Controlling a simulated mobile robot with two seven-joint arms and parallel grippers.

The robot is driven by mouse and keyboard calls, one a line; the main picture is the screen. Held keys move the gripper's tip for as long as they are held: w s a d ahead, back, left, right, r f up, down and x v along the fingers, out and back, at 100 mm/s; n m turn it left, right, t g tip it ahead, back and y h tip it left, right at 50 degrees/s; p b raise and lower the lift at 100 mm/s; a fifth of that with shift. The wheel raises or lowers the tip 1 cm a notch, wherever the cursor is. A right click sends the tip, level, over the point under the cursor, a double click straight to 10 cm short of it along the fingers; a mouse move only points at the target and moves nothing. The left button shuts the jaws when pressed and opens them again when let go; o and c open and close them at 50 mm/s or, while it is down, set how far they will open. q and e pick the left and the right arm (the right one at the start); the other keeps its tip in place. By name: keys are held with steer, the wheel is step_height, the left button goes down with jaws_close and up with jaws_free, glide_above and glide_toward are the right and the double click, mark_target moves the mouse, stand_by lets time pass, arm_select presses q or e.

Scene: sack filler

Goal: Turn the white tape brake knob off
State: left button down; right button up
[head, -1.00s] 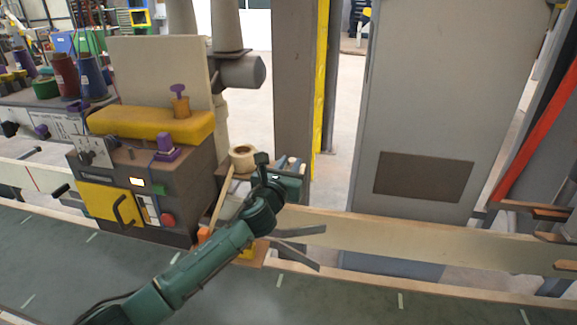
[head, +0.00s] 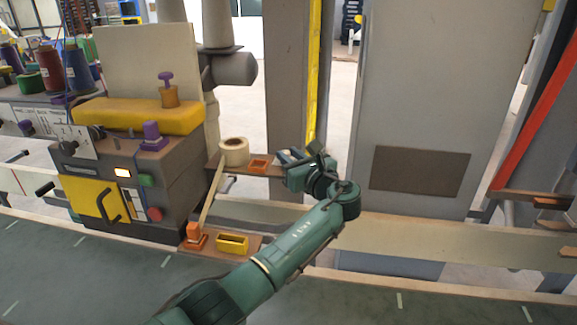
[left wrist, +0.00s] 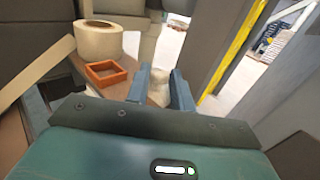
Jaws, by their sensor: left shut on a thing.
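The white tape brake knob (left wrist: 158,88) shows in the left wrist view as a small pale shape between my fingers, partly hidden by them. My left gripper (left wrist: 160,86) is shut on it, one blue-grey finger on each side. In the head view my left gripper (head: 291,156) is at the right end of the wooden shelf (head: 248,172), right of the tape roll (head: 234,152). The knob is hidden there by the gripper and wrist, and its turn position cannot be made out. My right gripper is not in view.
An orange open tray (head: 259,165) sits between the tape roll and my left gripper. A grey post (head: 292,80) stands close behind the gripper. A yellow tray (head: 232,243) is on the lower shelf. The control box (head: 140,170) stands at the left.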

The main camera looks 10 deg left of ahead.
arm_select(q)
steer(key=shift+w+d+f+n+g+y+b, duration=0.1)
steer(key=shift+d+f+n+g+y+b, duration=0.05)
steer(key=shift+n+g+y+b, duration=0.55)
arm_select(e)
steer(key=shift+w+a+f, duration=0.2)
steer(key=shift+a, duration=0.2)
arm_select(q)
steer(key=shift+g+y+b, duration=0.3)
steer(key=shift+b, duration=0.1)
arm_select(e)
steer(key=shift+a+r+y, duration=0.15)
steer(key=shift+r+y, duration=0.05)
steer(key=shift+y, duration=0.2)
arm_select(q)
steer(key=c, duration=1.2)
jaws_free()
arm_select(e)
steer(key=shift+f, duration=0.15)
